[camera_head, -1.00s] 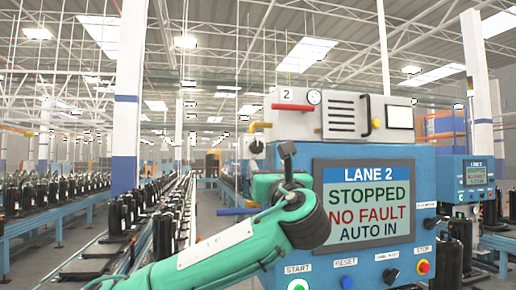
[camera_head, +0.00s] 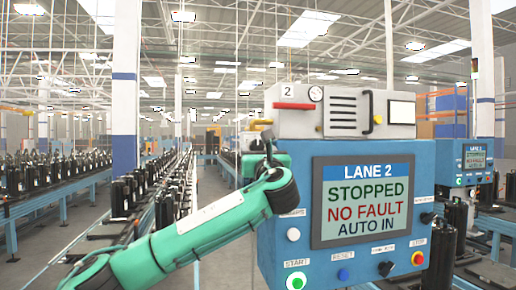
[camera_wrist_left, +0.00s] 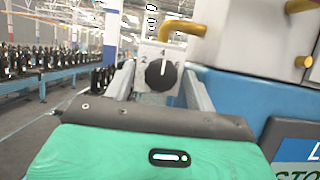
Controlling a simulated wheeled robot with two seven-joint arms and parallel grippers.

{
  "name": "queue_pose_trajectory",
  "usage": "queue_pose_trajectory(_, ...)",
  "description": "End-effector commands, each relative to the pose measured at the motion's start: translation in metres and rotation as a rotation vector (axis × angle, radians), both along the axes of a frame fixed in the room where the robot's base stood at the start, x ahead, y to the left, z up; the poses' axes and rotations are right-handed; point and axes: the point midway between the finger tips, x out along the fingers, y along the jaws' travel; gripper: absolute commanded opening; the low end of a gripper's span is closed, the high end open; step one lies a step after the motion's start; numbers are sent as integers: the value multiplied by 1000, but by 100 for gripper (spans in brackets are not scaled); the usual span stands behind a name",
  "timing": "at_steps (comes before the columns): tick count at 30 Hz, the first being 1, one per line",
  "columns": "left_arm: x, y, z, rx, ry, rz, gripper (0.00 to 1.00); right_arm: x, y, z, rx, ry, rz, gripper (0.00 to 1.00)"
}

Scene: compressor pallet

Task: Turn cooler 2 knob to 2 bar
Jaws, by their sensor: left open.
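The cooler 2 knob (camera_wrist_left: 160,74) is round and black on a pale plate marked 2, 4 and 6 in the left wrist view. A light mark on it points up, roughly toward the 4. My left gripper (camera_wrist_left: 158,84) is open, with one grey finger on each side of the knob; I cannot tell whether they touch it. In the head view my left gripper (camera_head: 268,143) is by the left side of the white cooler unit (camera_head: 345,112) labelled 2. The knob cannot be made out there. My right gripper is out of view.
A blue control panel (camera_head: 268,250) with a screen (camera_head: 366,200) reading LANE 2, STOPPED, NO FAULT stands right of my arm. A yellow pipe (camera_wrist_left: 182,27) passes just above the knob. A red handle (camera_head: 294,106) and small gauge (camera_head: 316,94) are on the unit. Conveyors run at left.

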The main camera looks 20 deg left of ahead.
Motion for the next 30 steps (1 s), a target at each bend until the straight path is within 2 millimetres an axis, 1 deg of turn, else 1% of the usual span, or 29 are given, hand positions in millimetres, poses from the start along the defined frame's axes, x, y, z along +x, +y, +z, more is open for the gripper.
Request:
queue_pose_trajectory(2, 0, 0, 0, 0, 0, 0, 56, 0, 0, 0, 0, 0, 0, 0)
queue_pose_trajectory(3, 0, 0, 0, 0, 0, 0, 54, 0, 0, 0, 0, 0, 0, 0)
queue_pose_trajectory(8, 0, 0, 0, 0, 0, 0, 22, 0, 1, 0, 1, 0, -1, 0)
queue_pose_trajectory(9, 0, 0, 0, 0, 0, 0, 15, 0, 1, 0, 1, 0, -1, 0)
queue_pose_trajectory(10, 0, 0, 0, 0, 0, 0, 11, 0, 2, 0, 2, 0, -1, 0)
queue_pose_trajectory(16, 0, -1, -1, -9, -5, 0, 11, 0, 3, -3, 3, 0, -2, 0)
queue_pose_trajectory(20, 0, -1, -3, -38, -22, -1, 11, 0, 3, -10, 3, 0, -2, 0)
queue_pose_trajectory(26, 0, -3, -6, -135, -78, -2, 11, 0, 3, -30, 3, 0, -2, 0)
queue_pose_trajectory(30, 1, -4, -6, -238, -136, -2, 11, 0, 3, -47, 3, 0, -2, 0)
